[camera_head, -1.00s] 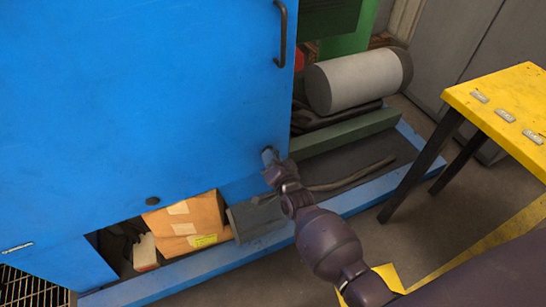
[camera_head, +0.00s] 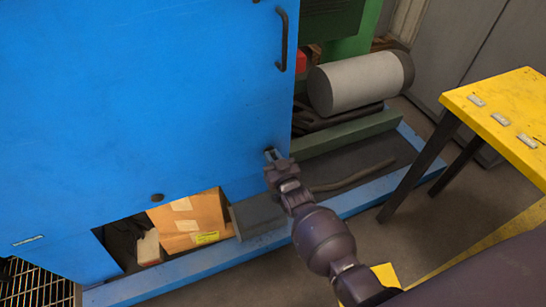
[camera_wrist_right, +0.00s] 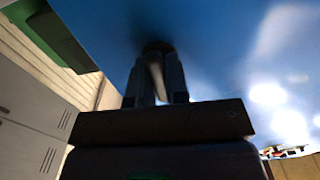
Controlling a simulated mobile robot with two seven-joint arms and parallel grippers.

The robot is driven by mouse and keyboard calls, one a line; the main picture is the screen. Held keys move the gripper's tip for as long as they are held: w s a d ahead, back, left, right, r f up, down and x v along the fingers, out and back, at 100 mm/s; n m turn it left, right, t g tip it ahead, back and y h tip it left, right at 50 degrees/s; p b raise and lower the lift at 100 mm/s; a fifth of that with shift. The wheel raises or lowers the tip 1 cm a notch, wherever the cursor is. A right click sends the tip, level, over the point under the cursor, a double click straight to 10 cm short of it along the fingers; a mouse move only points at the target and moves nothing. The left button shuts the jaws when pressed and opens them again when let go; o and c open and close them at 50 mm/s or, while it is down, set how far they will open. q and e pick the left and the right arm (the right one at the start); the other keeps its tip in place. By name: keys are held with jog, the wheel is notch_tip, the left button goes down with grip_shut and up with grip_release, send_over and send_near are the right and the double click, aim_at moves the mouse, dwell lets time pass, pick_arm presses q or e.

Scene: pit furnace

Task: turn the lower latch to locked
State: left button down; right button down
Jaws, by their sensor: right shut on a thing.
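The lower latch (camera_head: 269,153) is a small pale metal piece near the bottom right corner of the blue door (camera_head: 140,95). My right gripper (camera_head: 273,160) is shut on it, close to the door face; its fingers hide much of the latch. In the right wrist view, the narrow grey latch (camera_wrist_right: 156,80) shows between the two dark fingers of my right gripper (camera_wrist_right: 157,88), with a dark round mount behind it. I cannot make out its exact angle. My left gripper is not in view.
A dark handle (camera_head: 282,40) is higher on the door. A grey cylinder (camera_head: 355,83) lies to the right on the machine's base. A yellow table (camera_head: 500,115) stands further right. A cardboard box (camera_head: 185,222) sits under the door. Floor shows between base and table.

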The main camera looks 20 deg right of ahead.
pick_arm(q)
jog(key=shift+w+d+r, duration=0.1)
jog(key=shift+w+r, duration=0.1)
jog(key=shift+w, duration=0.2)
pick_arm(e)
jog(key=shift+n, duration=0.3)
jog(key=c, duration=1.1)
grip_release()
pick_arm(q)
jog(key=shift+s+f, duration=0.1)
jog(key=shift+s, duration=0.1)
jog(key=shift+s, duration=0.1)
pick_arm(e)
jog(key=shift+s, duration=0.15)
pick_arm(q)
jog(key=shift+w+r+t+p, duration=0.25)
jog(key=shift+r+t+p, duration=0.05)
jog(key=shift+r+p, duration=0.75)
pick_arm(e)
jog(key=s, duration=1)
jog(key=shift+s+d, duration=0.15)
jog(key=shift+s, duration=0.1)
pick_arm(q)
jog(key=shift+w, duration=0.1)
